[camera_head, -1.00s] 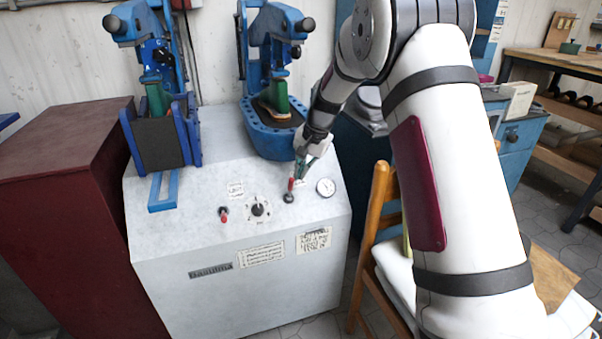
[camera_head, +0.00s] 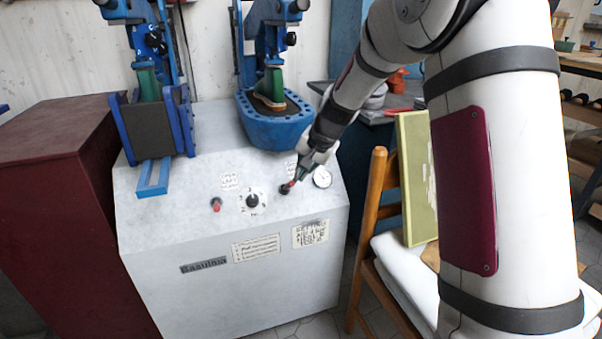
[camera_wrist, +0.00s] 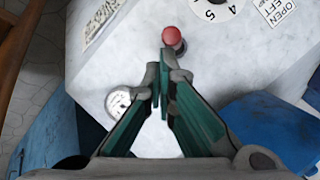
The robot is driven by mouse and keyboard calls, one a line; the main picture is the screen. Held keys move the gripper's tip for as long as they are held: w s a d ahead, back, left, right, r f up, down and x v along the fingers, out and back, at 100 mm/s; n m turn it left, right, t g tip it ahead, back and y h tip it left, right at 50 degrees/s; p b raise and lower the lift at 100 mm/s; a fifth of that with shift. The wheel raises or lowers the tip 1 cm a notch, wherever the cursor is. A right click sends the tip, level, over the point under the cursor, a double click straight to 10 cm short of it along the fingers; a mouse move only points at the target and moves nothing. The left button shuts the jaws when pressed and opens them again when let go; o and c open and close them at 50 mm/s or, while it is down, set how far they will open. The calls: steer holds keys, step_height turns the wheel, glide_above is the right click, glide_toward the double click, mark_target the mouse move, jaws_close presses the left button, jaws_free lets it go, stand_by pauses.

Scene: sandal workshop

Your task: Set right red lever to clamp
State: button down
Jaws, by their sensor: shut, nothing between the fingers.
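The right red lever (camera_head: 291,184) rises from a dark base on the sloped top of the white machine (camera_head: 265,265). In the head view it leans to the right; its red knob (camera_wrist: 172,36) shows from above in the wrist view. My gripper (camera_head: 297,179) is shut and empty, its tips right by the lever. In the wrist view the green-sided fingers (camera_wrist: 162,75) end just below the knob, with a small gap in the picture; I cannot tell whether they touch the lever. The left red lever (camera_head: 216,205) stands left of the numbered dial (camera_head: 252,201).
A round gauge (camera_head: 322,178) sits close right of the lever. Two blue presses, left (camera_head: 150,120) and right (camera_head: 275,128), stand at the back of the machine. A wooden chair (camera_head: 373,220) is close on the right, and a dark red cabinet (camera_head: 60,220) on the left.

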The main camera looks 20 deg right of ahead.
steer(key=shift+s+f, duration=0.1)
steer(key=shift+s, duration=0.15)
steer(key=shift+s+b, duration=0.4)
steer(key=shift+s, duration=0.3)
